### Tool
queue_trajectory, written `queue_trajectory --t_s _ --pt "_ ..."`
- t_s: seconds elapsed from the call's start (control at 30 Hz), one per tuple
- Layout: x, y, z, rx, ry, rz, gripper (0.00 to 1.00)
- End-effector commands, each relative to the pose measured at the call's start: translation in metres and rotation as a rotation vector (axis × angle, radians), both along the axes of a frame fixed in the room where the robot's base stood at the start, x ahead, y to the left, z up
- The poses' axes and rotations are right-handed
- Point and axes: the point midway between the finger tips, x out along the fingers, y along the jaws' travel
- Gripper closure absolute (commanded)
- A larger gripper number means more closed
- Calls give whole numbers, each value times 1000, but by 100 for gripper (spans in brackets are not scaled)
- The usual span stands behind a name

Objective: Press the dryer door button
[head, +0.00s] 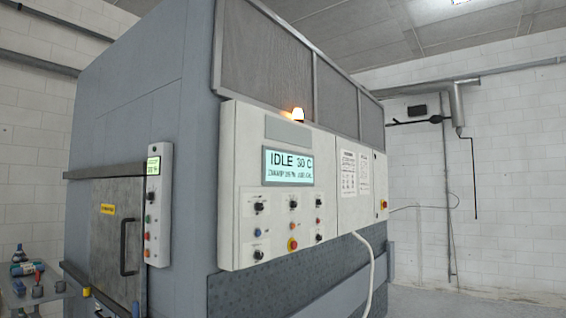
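A large grey machine (180,75) fills the left and middle of the head view. A grey metal door (103,228) with a dark vertical handle and a yellow label is on its left face. A narrow white control box (158,205) with a small green display and several coloured buttons is mounted right of that door. A wide white control panel (280,215) on the right face has a display reading "IDLE 30 C", knobs and buttons. I cannot read which button is the dryer door button (148,219). My gripper is not in view.
A lit orange lamp (298,114) sits above the wide panel. A pale hose (372,262) hangs from the panel. Open floor (470,300) lies at the lower right.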

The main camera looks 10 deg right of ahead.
Motion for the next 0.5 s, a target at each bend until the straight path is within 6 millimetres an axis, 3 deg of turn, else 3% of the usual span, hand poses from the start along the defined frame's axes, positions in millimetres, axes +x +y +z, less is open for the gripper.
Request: queue_trajectory --t_s 0.03,0.1,0.13,0.5 --pt "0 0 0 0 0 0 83" --pt "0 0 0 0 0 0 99" --pt "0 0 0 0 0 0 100" --pt "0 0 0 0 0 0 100"
